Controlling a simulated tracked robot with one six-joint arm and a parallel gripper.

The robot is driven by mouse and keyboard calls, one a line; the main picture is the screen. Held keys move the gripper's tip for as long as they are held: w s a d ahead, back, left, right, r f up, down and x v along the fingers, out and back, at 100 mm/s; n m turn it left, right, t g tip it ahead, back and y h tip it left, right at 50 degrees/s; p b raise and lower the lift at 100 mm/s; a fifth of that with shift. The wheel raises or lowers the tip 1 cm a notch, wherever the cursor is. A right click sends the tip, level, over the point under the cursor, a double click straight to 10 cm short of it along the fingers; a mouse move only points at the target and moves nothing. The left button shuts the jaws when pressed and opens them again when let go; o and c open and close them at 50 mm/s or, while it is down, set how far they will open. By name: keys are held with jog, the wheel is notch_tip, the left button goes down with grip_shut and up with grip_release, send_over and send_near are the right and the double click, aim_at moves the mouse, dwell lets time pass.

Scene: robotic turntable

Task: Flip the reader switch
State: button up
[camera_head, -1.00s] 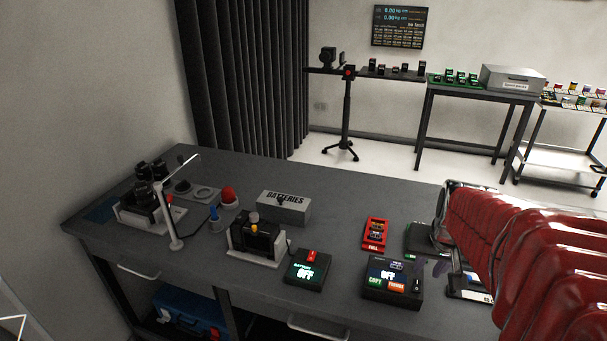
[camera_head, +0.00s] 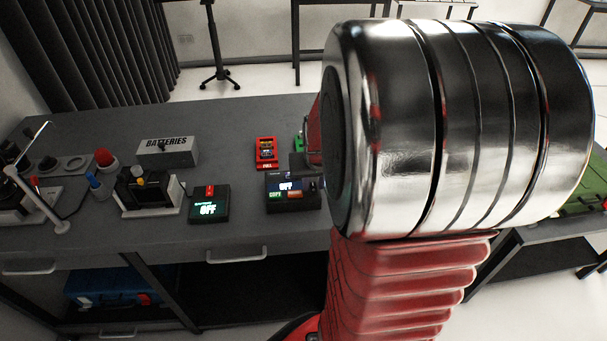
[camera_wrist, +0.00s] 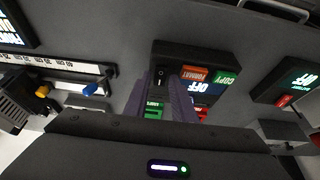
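The reader, a black box (camera_head: 295,199) with a lit OFF display, stands near the table's front edge in the head view. The wrist view shows it upside down (camera_wrist: 208,60), with an orange FORMAT button (camera_wrist: 195,73), a green COPY button (camera_wrist: 225,78) and a small black rocker switch (camera_wrist: 160,75). My gripper (camera_wrist: 162,77) has its two purple fingers apart, with a narrow gap and nothing held. The fingertips overlap the reader's switch end in the wrist view; contact cannot be told. In the head view my silver and red arm hides most of the gripper.
A second black box with an OFF display (camera_head: 209,205) stands left of the reader. A red tray (camera_head: 266,153) lies behind it. A BATTERIES box (camera_head: 167,151) and a black device (camera_head: 148,192) are further left. The table front between the boxes is clear.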

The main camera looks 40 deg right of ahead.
jog(key=shift+c, duration=0.5)
grip_shut()
jog(key=shift+w+g, duration=0.2)
jog(key=shift+g, duration=0.1)
jog(key=shift+w+d+g+y, duration=0.2)
jog(key=shift+g+y, duration=0.35)
jog(key=shift+g, duration=0.1)
jog(key=shift+w+d+g+y, duration=0.15)
jog(key=shift+g+y, duration=0.4)
jog(key=shift+g, duration=0.1)
jog(key=shift+o, duration=0.5)
grip_release()
